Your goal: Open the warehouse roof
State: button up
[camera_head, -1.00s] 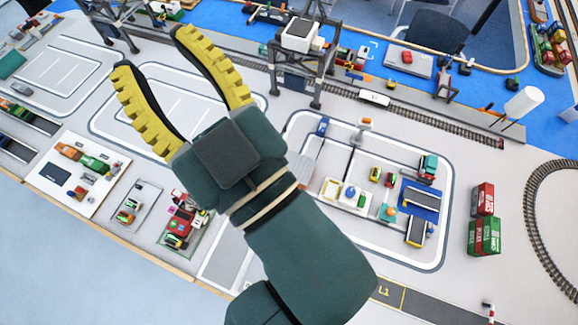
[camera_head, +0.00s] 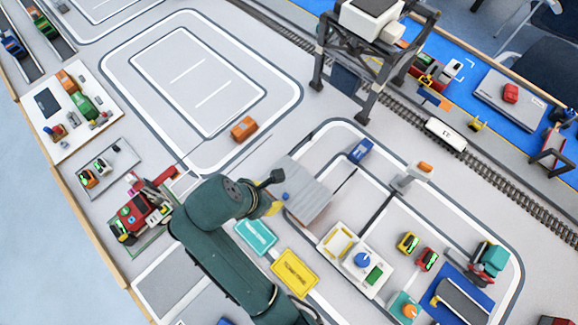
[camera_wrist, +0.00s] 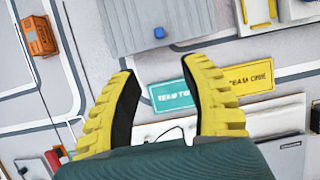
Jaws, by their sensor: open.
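The warehouse roof (camera_head: 308,190) is a grey ribbed panel with a small blue knob (camera_head: 285,196) near its left edge. It lies flat, with the grey floor around it. My gripper (camera_head: 272,203) is just left of the knob in the head view, mostly hidden behind my dark green wrist. In the wrist view my gripper (camera_wrist: 158,66) has its two yellow ribbed fingers spread, with nothing between them. The roof (camera_wrist: 195,20) and its blue knob (camera_wrist: 158,33) lie beyond the fingertips, the knob roughly centred between them.
A teal sign plate (camera_head: 256,236) and a yellow sign plate (camera_head: 295,272) lie below the roof. An orange vehicle (camera_head: 244,128) stands upper left of it. A white tray (camera_head: 342,262) with small coloured pieces stands at lower right. A gantry crane (camera_head: 375,50) rises behind.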

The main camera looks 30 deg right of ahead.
aim_at(285, 195)
jog(key=b+x, duration=0.3)
jog(key=x, duration=1.3)
jog(key=shift+w+d+b, duration=0.15)
jog(key=shift+d+b, duration=0.05)
jog(key=shift+b, duration=0.15)
grip_shut()
